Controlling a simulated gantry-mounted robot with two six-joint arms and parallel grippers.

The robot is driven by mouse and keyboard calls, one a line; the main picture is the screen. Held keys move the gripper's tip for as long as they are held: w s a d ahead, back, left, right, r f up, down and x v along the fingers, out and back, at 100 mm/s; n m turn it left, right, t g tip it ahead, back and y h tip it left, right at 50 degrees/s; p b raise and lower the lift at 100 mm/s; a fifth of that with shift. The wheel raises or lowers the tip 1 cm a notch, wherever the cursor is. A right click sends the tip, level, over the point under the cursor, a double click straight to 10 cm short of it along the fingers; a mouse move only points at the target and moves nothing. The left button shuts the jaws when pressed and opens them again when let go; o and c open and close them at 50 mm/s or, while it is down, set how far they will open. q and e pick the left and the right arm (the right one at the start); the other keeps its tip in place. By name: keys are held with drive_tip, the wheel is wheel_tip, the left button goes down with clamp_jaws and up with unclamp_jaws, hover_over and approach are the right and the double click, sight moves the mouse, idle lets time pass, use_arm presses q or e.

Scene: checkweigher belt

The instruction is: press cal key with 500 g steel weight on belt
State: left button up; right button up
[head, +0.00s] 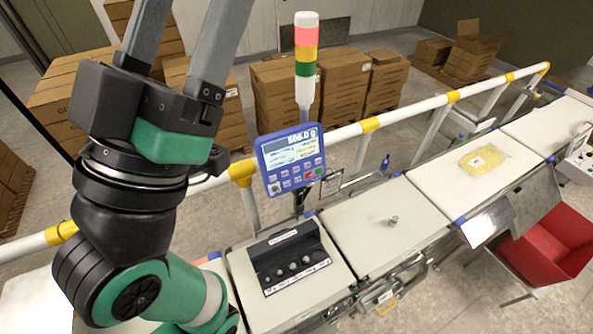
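A small steel weight (393,220) stands on the pale weighing belt (360,245), right of centre in the head view. The blue indicator panel (290,160) stands on a post behind the belts. Its lit display (292,146) shows a number of about 500 g, its digits hard to read. Below it are rows of small keys, including a red one and a green one; I cannot read which is the cal key. My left gripper (190,25) is large at upper left, its two grey fingers apart and their tips beyond the top edge. Nothing shows between them.
A black block with several weights (290,262) sits on the near belt section. A red-yellow-green light tower (306,55) rises behind the panel. A white rail with yellow joints (410,108) runs behind the belts. A yellow bag (483,159) lies on the farther belt, near a red bin (555,245).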

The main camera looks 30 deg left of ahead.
use_arm(q)
clamp_jaws()
idle(1.5)
